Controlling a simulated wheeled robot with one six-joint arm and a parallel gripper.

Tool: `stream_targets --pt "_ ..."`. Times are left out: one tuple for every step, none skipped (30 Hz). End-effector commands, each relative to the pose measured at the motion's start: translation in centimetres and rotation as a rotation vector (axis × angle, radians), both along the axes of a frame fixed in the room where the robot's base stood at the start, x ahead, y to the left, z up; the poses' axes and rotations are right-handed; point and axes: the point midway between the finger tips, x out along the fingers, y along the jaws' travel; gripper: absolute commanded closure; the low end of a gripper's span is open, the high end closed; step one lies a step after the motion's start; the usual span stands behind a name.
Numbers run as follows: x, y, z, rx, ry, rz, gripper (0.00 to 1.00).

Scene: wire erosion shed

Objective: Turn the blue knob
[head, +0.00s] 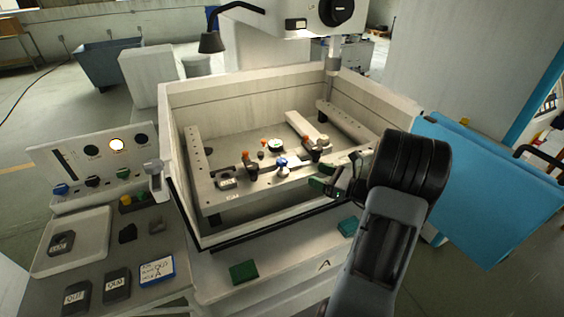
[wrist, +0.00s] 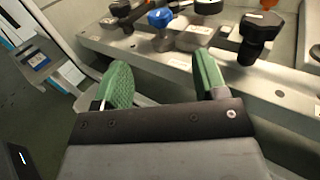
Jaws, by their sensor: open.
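A blue knob (head: 282,161) with a white mark on top stands on the metal fixture bar inside the machine's tank. It also shows in the wrist view (wrist: 160,17), ahead of my fingers and between them in the picture. My gripper (head: 319,178) is open and empty, with green finger pads. It is to the right of this knob and apart from it. In the wrist view the gap between the fingers (wrist: 163,76) is clear. A second blue knob (head: 61,189) sits at the left end of the control panel, far from my gripper.
Black clamps with orange tops (head: 311,147) stand near the knob, one on each side. A round green-faced gauge (head: 276,145) is just behind it. The tank's front wall (head: 275,223) lies below my gripper. A blue panel (head: 497,190) is at the right.

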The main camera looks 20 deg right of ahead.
Motion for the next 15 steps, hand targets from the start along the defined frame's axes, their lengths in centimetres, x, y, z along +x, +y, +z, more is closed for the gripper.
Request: stream_targets --pt "0.3 0.3 0.1 0.008 0.006 0.003 0.34" --pt "0.6 0.5 0.1 0.011 0.008 0.005 0.34" --pt "1.0 0.8 0.1 0.012 0.009 0.006 0.34" --pt "1.4 1.1 0.1 0.013 0.010 0.007 0.34" --pt "1.8 1.4 0.2 0.012 0.009 0.007 0.34" --pt "2.4 1.8 0.2 0.010 0.010 0.008 0.34" --pt "2.9 2.2 0.2 0.010 0.008 0.009 0.34" --pt "3.4 2.5 0.2 0.010 0.008 0.009 0.34" --pt "4.0 3.0 0.2 0.010 0.009 0.009 0.34" --pt "4.5 3.3 0.2 0.010 0.009 0.009 0.34" --pt "5.0 3.7 0.2 0.009 0.008 0.010 0.34" --pt "5.6 4.1 0.2 0.009 0.009 0.009 0.34" --pt "6.1 4.4 0.2 0.009 0.009 0.009 0.34" --pt "6.5 4.7 0.2 0.009 0.008 0.008 0.34" --pt "7.1 5.2 0.2 0.009 0.009 0.009 0.34"
